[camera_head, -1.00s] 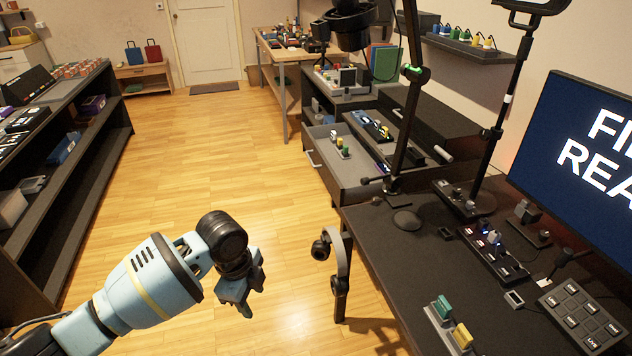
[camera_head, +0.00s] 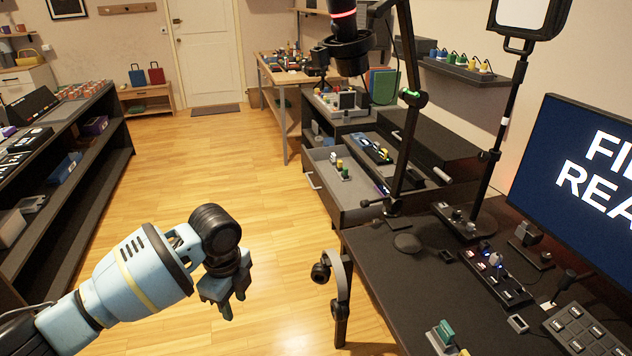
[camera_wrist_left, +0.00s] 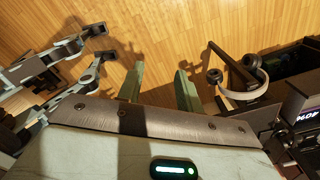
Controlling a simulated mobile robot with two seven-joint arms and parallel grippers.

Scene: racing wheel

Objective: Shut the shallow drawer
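A grey cabinet beyond the desk has a light grey drawer (camera_head: 351,193) pulled out to the left, with a bar handle (camera_head: 314,181) on its front. Small figures (camera_head: 339,164) stand in it. To its right, a dark drawer-like tray (camera_head: 408,172) with small items also stands out, near another bar handle (camera_head: 441,174). I cannot tell surely which is the shallow drawer; the lamp stand partly hides this area. My left gripper (camera_head: 232,300) is over the floor, well short of the cabinet and touching nothing. Its fingers are apart and empty in the left wrist view (camera_wrist_left: 159,82). My right gripper is not identifiable.
The black desk (camera_head: 380,265) fills the right, with a monitor (camera_head: 590,180), control boxes and a lamp stand (camera_head: 404,130). Headphones (camera_head: 340,275) hang at its left edge, right of my left gripper. Dark shelves (camera_head: 75,190) line the left. The wooden floor between is clear.

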